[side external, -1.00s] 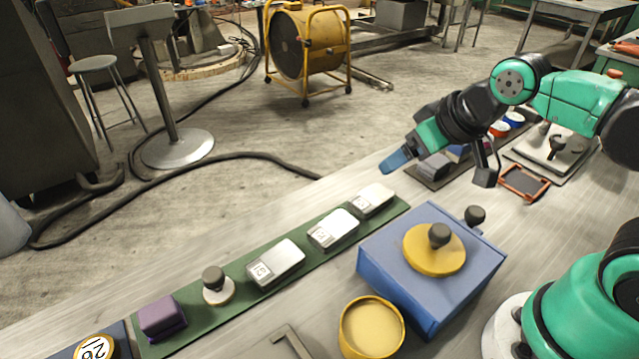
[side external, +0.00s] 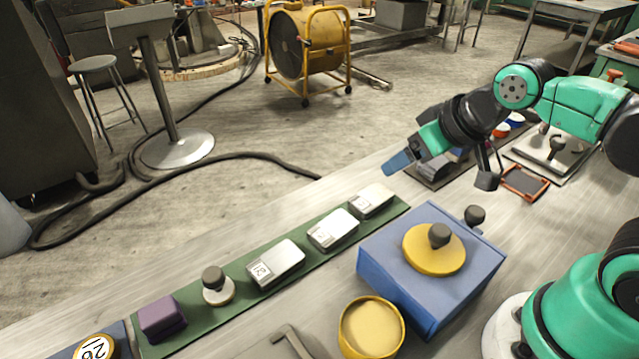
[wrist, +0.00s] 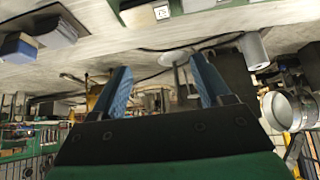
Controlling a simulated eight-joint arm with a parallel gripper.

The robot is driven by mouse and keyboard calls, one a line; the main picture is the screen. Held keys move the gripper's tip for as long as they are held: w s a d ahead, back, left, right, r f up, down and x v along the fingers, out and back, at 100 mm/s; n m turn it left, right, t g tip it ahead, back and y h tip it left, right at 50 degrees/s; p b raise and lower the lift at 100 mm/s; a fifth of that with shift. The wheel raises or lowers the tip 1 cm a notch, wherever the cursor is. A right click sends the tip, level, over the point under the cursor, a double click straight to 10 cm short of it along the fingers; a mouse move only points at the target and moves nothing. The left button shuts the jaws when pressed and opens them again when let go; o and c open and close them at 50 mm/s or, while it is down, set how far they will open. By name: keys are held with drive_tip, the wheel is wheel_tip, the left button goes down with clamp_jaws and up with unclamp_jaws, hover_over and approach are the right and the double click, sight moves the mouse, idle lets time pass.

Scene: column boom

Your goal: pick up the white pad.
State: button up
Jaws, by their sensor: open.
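Three white, pad-like blocks with number labels lie in a row on a green strip (side external: 212,325): a near one (side external: 277,262), a middle one (side external: 333,230) and a far one (side external: 372,200). I cannot tell which is the white pad. One labelled white block also shows at the top of the wrist view (wrist: 150,14). My gripper (side external: 397,163) is open and empty, above and beyond the far block, apart from it. In the wrist view its two blue fingers are spread with nothing between them.
A purple block (side external: 161,318) and a knobbed white disc (side external: 218,291) share the strip. A blue box (side external: 390,265) with a yellow knobbed lid (side external: 425,255) and a yellow tin (side external: 372,328) stand nearby. A dark tray holding blocks lies behind my gripper (wrist: 45,12).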

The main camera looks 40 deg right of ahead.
drive_tip(key=m+g, duration=0.3)
drive_tip(key=g, duration=0.4)
approach(211, 272)
wheel_tip(211, 272, down, 6)
drive_tip(key=shift+w+d+f, duration=0.1)
drive_tip(key=shift+f, duration=2.85)
